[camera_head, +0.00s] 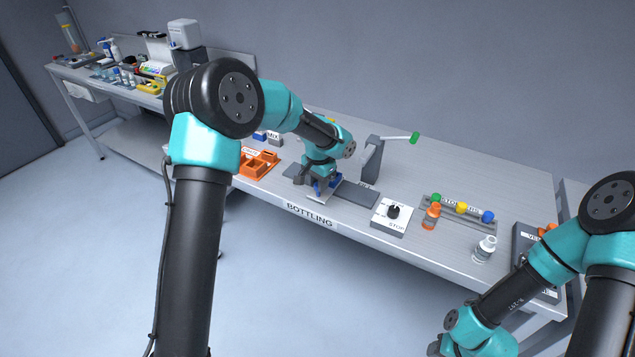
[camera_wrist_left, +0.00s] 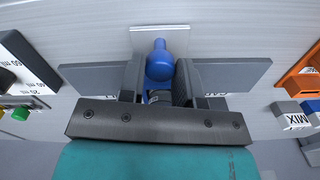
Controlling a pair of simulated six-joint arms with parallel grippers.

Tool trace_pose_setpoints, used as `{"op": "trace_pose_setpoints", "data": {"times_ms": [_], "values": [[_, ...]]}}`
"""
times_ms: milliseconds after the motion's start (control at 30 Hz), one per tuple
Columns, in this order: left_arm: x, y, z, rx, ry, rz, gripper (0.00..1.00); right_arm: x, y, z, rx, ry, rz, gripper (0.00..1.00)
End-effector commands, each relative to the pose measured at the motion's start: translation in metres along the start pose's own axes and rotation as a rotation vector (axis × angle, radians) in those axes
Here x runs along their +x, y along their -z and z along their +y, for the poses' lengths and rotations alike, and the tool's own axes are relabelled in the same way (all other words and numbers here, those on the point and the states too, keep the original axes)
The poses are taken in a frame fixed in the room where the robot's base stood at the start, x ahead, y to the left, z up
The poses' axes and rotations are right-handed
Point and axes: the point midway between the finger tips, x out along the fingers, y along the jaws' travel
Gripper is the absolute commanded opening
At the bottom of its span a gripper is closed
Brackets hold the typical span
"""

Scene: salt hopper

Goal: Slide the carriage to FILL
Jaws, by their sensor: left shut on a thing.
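The carriage is a light metal plate (camera_head: 322,198) with a blue upright knob, sitting on a flat dark grey track (camera_head: 357,193) at the front of the bench. In the left wrist view the plate (camera_wrist_left: 160,33) and blue knob (camera_wrist_left: 159,62) lie about midway along the track (camera_wrist_left: 235,76). My left gripper (camera_head: 322,186) is shut on the blue knob, with one finger on each side of it (camera_wrist_left: 157,85). The track's lettering is partly hidden by the gripper. My right arm shows at the lower right, but its gripper is out of frame.
A grey stand (camera_head: 371,163) with a green-tipped lever (camera_head: 414,138) rises behind the track. A switch box (camera_head: 393,216) marked STOP, an orange bottle (camera_head: 431,217), a white bottle (camera_head: 485,249) and a cap rack (camera_head: 480,222) stand to the right. An orange tray (camera_head: 258,164) stands left.

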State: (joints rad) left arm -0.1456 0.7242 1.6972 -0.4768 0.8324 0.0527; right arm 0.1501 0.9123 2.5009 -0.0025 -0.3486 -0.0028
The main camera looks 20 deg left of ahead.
Motion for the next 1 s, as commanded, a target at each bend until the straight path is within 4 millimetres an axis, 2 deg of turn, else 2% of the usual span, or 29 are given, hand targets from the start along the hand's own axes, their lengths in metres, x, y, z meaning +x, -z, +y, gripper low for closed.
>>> {"op": "trace_pose_setpoints", "data": {"times_ms": [167,400,500,867,900,1000], "values": [[0.0,0.007,0.03,0.005,0.0,0.001,0.0,0.0,0.0,0.0,0.0,0.0,0.0,0.43],[-0.001,0.021,0.088,0.005,0.001,0.002,0.0,0.0,0.0,0.0,0.0,0.0,0.0,0.43],[-0.001,0.024,0.103,0.004,0.001,0.001,0.0,0.0,0.0,0.0,0.0,0.0,0.0,0.43],[0.0,0.025,0.111,0.001,-0.001,0.002,0.0,0.0,0.0,0.0,0.0,0.0,0.0,0.43],[0.0,0.025,0.111,0.001,-0.001,0.002,0.34,0.0,0.0,0.0,0.0,0.0,0.0,0.43],[0.0,0.025,0.111,0.002,-0.001,0.002,0.43,0.0,0.0,0.0,0.0,0.0,0.0,0.43]]}}
